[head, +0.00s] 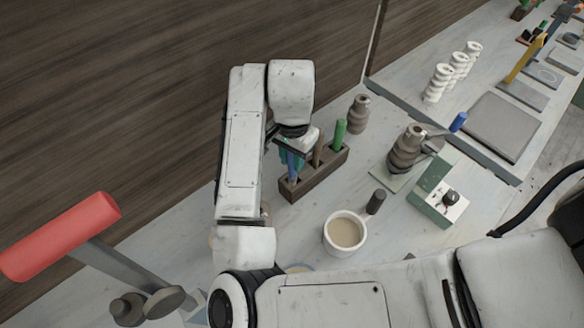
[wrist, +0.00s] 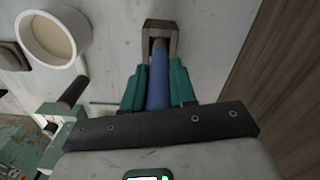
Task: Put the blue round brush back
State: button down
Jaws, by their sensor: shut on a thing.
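The blue round brush (wrist: 158,80) is a blue rod held between the teal fingers of my gripper (wrist: 158,72), which is shut on it. In the head view the blue brush (head: 292,164) shows as a short blue stretch under my gripper (head: 287,152). The dark wooden rack (head: 322,178) stands right there, and the brush's far end lies at the rack's end opening in the wrist view, where the rack (wrist: 161,26) surrounds it. I cannot tell how deep it sits. The brush tip is hidden.
A brown handle (head: 318,150) and a green handle (head: 340,133) stand in the rack's other slots. A white bowl (head: 345,233) with beige liquid, a dark cylinder (head: 376,201) and a green device (head: 437,196) are nearby. A stacked grey-brown piece (head: 359,114) stands behind the rack.

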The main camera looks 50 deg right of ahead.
jog(key=shift+f+b, duration=1.2)
jog(key=shift+f, duration=0.5)
jog(key=shift+f, duration=0.1)
jog(key=c, duration=0.9)
grip_release()
notch_tip(320, 180, up, 11)
jog(key=p, duration=0.4)
jog(key=shift+f+p, duration=0.15)
jog(key=shift+p, duration=0.25)
jog(key=shift+r, duration=0.8)
